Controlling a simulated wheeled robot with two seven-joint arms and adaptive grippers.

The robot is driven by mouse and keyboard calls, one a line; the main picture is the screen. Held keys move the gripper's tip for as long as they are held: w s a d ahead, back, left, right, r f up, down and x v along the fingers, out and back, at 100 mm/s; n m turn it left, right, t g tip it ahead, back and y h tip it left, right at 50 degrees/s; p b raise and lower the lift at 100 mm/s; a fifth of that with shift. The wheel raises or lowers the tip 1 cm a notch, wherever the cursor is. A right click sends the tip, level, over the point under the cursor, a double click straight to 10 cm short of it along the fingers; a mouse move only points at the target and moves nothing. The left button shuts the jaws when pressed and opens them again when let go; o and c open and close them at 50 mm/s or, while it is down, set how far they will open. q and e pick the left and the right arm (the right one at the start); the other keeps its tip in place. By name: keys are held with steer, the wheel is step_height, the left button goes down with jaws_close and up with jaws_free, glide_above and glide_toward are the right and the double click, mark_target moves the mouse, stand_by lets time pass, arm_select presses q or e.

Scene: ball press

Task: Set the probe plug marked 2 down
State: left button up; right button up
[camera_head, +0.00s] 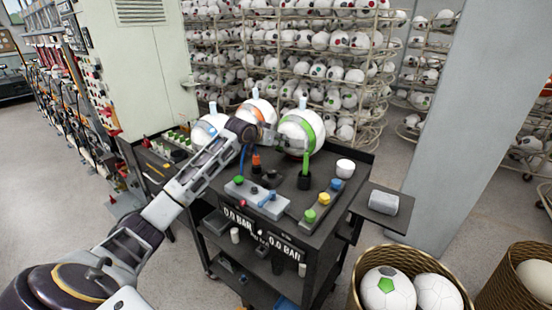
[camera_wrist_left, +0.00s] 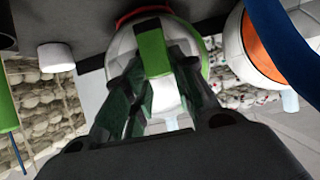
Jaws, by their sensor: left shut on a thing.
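My left gripper (camera_head: 268,138) is above the black cart, close in front of the green-striped ball (camera_head: 302,133). An orange plug (camera_head: 256,162) and a green plug (camera_head: 305,168) stand upright on the cart, the green one in a black holder. A blue cable (camera_head: 243,156) rises beside the orange plug. My right gripper is not in view.
Orange-striped (camera_head: 257,112) and blue-striped (camera_head: 208,128) balls stand behind on the cart (camera_head: 335,165). A grey panel (camera_head: 258,198) with buttons and a strip of yellow and blue knobs (camera_head: 323,199) lie in front. A white cup (camera_head: 345,167) stands right. Ball baskets (camera_head: 355,295) stand at the lower right.

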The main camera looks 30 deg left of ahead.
mark_target(278, 148)
arm_select(q)
steer(key=shift+f, duration=2)
steer(key=shift+f+p, duration=0.35)
steer(key=shift+f, duration=1.5)
steer(key=shift+f, duration=0.1)
steer(key=o, duration=0.7)
steer(key=shift+s, duration=0.1)
steer(key=shift+b+v, duration=0.65)
steer(key=shift+v, duration=5.3)
